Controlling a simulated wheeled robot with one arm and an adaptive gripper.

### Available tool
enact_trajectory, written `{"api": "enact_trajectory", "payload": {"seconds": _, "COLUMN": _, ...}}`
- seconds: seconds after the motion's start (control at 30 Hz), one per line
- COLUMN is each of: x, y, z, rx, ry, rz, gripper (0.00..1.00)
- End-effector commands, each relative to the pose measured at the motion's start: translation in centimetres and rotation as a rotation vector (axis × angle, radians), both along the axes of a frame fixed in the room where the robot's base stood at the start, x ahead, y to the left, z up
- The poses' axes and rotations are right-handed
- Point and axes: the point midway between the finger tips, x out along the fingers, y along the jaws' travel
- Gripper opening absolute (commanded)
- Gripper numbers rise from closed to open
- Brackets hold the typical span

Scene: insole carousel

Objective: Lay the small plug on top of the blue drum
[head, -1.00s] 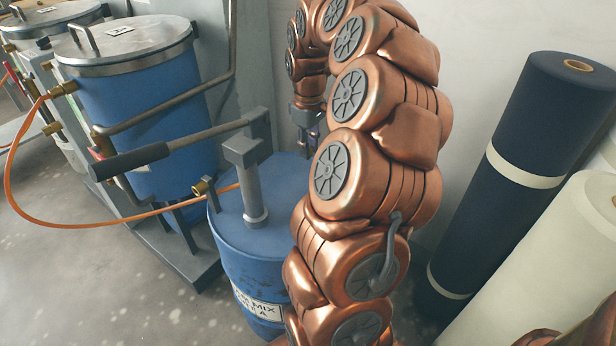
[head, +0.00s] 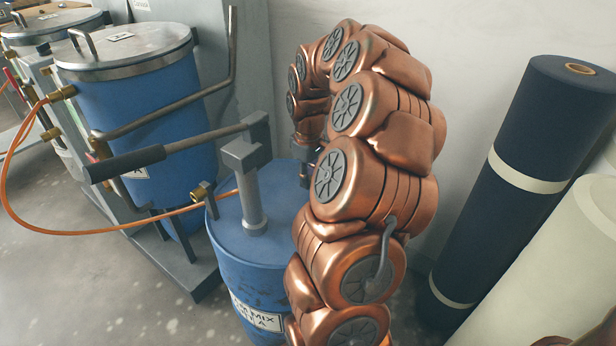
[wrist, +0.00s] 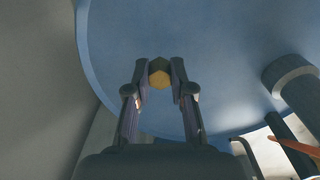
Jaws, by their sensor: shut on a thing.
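The blue drum (head: 228,225) stands upright on the floor in the head view, with a grey hand pump on its lid and a white label on its front. Its blue lid (wrist: 225,60) fills much of the wrist view. My gripper (wrist: 160,72) is shut on the small plug (wrist: 160,78), a brass-coloured piece with flat sides, seen between the fingertips. The plug shows over the lid near its edge; I cannot tell whether it touches the lid. In the head view my gripper (head: 306,178) is at the drum's far right side, partly hidden by my arm, and the plug is hidden.
The pump post (head: 252,200) rises from the lid, and its long handle (head: 165,152) reaches left. An orange hose (head: 70,228) runs to a larger lidded blue tank (head: 150,110). Dark (head: 535,140) and cream (head: 560,255) rolls stand at right.

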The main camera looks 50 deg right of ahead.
Motion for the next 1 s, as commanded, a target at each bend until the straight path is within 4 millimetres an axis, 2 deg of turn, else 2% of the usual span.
{"api": "enact_trajectory", "payload": {"seconds": 0.03, "x": 0.0, "y": 0.0, "z": -0.2, "rx": 0.000, "ry": 0.001, "rz": 0.000, "gripper": 0.00}}
{"api": "enact_trajectory", "payload": {"seconds": 0.07, "x": 0.0, "y": 0.0, "z": -0.1, "rx": 0.000, "ry": 0.001, "rz": 0.000, "gripper": 0.25}}
{"api": "enact_trajectory", "payload": {"seconds": 0.27, "x": 0.0, "y": 0.0, "z": -0.1, "rx": 0.000, "ry": 0.000, "rz": 0.000, "gripper": 0.46}}
{"api": "enact_trajectory", "payload": {"seconds": 0.67, "x": 0.0, "y": 0.0, "z": 0.5, "rx": -0.001, "ry": -0.001, "rz": 0.000, "gripper": 0.47}}
{"api": "enact_trajectory", "payload": {"seconds": 0.77, "x": 0.1, "y": 0.0, "z": 1.6, "rx": -0.002, "ry": -0.002, "rz": 0.000, "gripper": 0.47}}
{"api": "enact_trajectory", "payload": {"seconds": 1.0, "x": 0.1, "y": -0.1, "z": 6.3, "rx": -0.002, "ry": -0.003, "rz": 0.000, "gripper": 0.47}}
